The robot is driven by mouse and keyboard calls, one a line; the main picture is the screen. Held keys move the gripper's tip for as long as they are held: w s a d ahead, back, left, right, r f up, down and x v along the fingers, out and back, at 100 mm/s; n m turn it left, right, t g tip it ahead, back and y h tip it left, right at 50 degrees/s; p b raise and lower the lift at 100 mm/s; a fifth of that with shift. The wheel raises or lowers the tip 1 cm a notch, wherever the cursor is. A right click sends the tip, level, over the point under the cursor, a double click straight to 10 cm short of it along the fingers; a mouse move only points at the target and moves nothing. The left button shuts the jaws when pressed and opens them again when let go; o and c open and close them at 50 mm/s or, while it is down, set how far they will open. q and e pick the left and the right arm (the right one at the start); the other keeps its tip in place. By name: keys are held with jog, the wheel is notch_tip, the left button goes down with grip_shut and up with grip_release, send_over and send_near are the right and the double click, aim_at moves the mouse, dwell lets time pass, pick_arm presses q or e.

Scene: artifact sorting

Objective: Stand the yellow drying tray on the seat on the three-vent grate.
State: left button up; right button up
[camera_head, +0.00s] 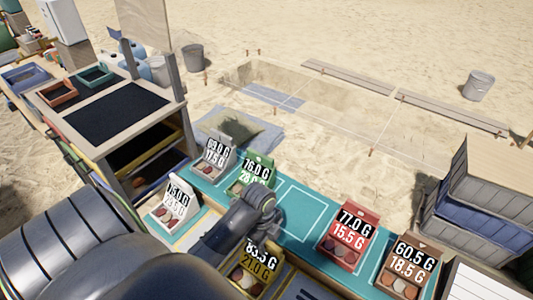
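A yellow tray (272,277) with black number labels and round discs stands at the bottom centre, in front of the teal bench top. My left arm comes in from the lower left and partly covers it. The dark end of that arm, with my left gripper (259,203), is over the teal top beside the green tray. I cannot make out its fingers or anything held in them. I cannot pick out the seat or the three-vent grate for certain. My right gripper is not in view.
A wooden stand (95,150) with small bins is far left. Grey and blue crates (470,215) are stacked at right.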

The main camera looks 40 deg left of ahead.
pick_arm(q)
jog(key=r, duration=0.5)
jog(key=a+r, duration=0.1)
jog(key=r, duration=0.2)
notch_tip(320, 180, up, 2)
jog(key=shift+a+r+p, duration=0.1)
jog(key=shift+p, duration=1.05)
jog(key=shift+a+r+p, duration=0.1)
jog(key=shift+r+p, duration=0.65)
jog(key=shift+r, duration=0.15)
jog(key=shift+s+f, duration=0.1)
